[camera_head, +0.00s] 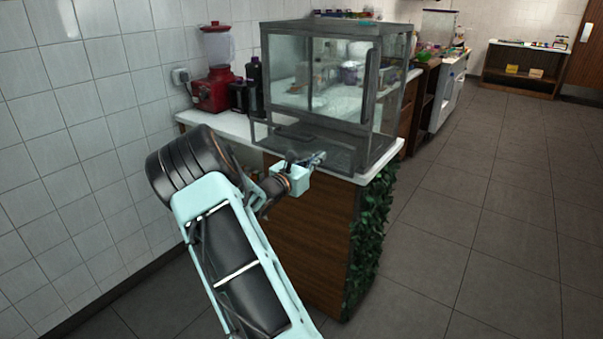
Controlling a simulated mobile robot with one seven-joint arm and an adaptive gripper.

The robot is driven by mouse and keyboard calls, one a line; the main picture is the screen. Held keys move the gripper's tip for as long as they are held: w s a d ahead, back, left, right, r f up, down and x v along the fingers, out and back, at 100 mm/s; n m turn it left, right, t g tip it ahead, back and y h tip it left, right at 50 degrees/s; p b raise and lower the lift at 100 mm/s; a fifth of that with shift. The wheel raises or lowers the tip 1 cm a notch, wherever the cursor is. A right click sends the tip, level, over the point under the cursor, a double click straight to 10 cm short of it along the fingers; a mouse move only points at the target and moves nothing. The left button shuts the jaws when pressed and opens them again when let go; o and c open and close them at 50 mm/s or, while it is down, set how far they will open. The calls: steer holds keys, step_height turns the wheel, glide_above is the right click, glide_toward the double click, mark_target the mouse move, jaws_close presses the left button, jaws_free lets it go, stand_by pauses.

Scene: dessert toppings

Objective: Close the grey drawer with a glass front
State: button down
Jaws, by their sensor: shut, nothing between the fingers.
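A grey display case (367,85) with glass panels stands on the white counter, right of centre. At its base, a grey drawer with a glass front (262,134) sticks out toward me and to the left, so it stands at least partly open. My gripper (319,158) is shut and empty at the drawer's near side, low in front of the case. I cannot tell whether its fingertips touch the drawer. My gripper and wrist hide part of the drawer's front.
A red blender (212,90) and dark bottles (255,85) stand left of the case. The counter (235,128) has a wooden front (305,235) and a leafy side (372,235). The tiled floor (475,225) at the right is clear. A white tiled wall (80,130) is at the left.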

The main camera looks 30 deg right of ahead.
steer(key=b+x, duration=0.1)
steer(key=x, duration=0.7)
steer(key=shift+f, duration=0.1)
steer(key=shift+r, duration=0.2)
